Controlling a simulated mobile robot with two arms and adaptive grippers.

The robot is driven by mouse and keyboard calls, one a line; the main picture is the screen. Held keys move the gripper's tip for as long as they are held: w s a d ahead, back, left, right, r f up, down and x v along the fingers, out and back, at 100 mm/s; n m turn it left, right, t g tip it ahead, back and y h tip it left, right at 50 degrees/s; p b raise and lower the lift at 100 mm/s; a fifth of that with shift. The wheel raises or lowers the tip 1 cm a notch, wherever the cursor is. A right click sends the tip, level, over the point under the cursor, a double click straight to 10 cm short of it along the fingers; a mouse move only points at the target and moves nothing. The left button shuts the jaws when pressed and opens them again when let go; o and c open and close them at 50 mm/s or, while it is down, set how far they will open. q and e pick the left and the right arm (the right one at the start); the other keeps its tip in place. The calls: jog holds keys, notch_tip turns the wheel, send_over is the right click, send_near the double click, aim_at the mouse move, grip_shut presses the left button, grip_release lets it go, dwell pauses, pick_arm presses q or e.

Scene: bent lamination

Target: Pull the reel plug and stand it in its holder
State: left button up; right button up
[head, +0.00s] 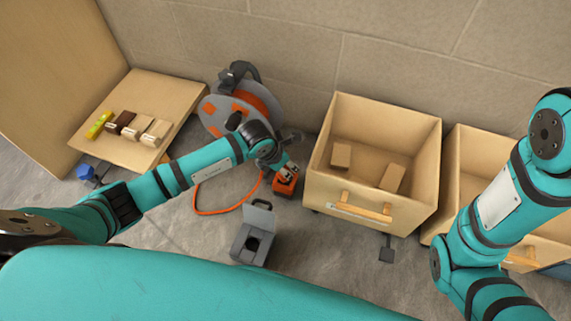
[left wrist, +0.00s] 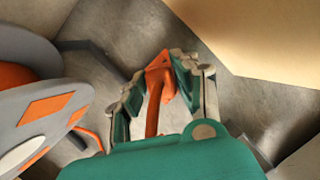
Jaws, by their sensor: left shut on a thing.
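The orange plug (left wrist: 160,68) is between the fingers of my left gripper (left wrist: 166,76), which is shut on it. An orange cable (left wrist: 153,112) runs back from the plug. In the head view my left gripper (head: 285,175) is low between the reel and a wooden drawer box, with orange (head: 287,186) showing at its fingers. The cable reel (head: 215,112) stands by the wall, partly behind my left arm. A grey open-topped holder (head: 256,240) with a raised back plate stands on the floor nearer to me. My right gripper is out of view.
A wooden box with a handle (head: 427,180) stands close right of my left gripper, wood blocks inside. Another wooden box (head: 478,150) is beyond it, partly behind my right arm. A low wooden board (head: 110,146) at left carries several small blocks. Bare floor (head: 330,260) lies right of the holder.

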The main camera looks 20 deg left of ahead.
pick_arm(q)
jog(key=shift+f, duration=0.1)
jog(key=shift+f+b, duration=0.7)
jog(key=shift+f, duration=0.2)
jog(key=o, duration=1.1)
jog(key=shift+r, duration=0.1)
jog(key=v, duration=1.2)
